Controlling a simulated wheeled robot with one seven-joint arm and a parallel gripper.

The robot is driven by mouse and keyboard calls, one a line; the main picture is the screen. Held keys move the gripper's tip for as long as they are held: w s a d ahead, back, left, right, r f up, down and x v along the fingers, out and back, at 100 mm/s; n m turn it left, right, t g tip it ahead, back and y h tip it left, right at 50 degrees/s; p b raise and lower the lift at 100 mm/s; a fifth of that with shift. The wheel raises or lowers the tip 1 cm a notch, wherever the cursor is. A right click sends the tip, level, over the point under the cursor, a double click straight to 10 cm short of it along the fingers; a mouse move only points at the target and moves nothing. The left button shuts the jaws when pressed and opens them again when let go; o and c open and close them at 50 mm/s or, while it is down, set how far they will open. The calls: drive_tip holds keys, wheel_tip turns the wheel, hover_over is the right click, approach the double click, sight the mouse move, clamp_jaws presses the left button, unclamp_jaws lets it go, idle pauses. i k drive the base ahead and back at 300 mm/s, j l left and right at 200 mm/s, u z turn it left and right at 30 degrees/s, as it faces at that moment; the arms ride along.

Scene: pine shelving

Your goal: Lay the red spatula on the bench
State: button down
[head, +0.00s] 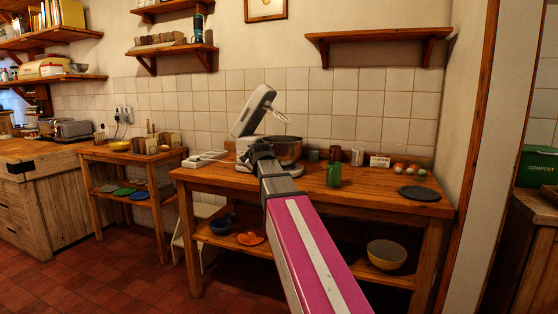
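The wooden bench (390,204) stands against the tiled wall at the centre right. My arm reaches out from the bottom of the picture towards it. My gripper (262,152) is at the far end of the arm, in front of the stand mixer's base as seen here. I see it from behind, so its fingers and anything between them are hidden. I cannot make out a red spatula. A flat orange thing (250,239) lies on the bench's lower shelf, but its shape is unclear.
On the bench are a stand mixer (252,112) with a metal bowl (285,148), a green mug (334,175), a dark round plate (419,194) and several small items at the back. A bowl (387,254) sits on the lower shelf. The bench's front right is mostly clear.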

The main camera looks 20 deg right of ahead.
sight(369, 180)
drive_tip(key=k+l+z, duration=0.2)
drive_tip(key=z, duration=0.2)
drive_tip(key=k+l+z, duration=0.2)
drive_tip(key=l+z, duration=0.2)
